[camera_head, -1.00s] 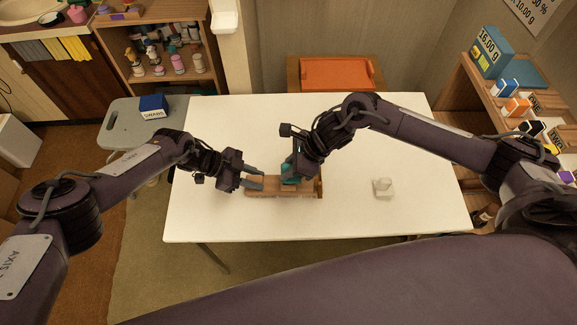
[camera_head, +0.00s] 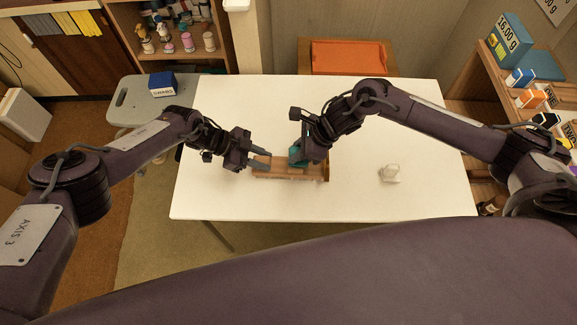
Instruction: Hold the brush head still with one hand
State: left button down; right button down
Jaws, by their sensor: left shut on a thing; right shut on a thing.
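The brush head, a long brown wooden block (camera_head: 286,175), lies on the white table (camera_head: 225,201). Bristles are too small to make out. My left gripper (camera_head: 265,161) is shut on the block's left end. My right gripper (camera_head: 300,158) is over the right half of the block and shut on a teal thing (camera_head: 296,154). The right gripper hides much of the teal thing, and I cannot tell whether it touches the block.
A small whitish object (camera_head: 390,174) stands on the table to the right. An orange tray (camera_head: 348,57) is behind the table. A grey stool with a blue box (camera_head: 162,84) is at left, shelves at right. The table's front and right are mostly clear.

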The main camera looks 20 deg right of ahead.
jog(key=shift+s+f, duration=0.1)
jog(key=shift+f, duration=0.65)
dwell(1.0)
jog(key=c, duration=1.2)
grip_release()
jog(key=v, duration=1.2)
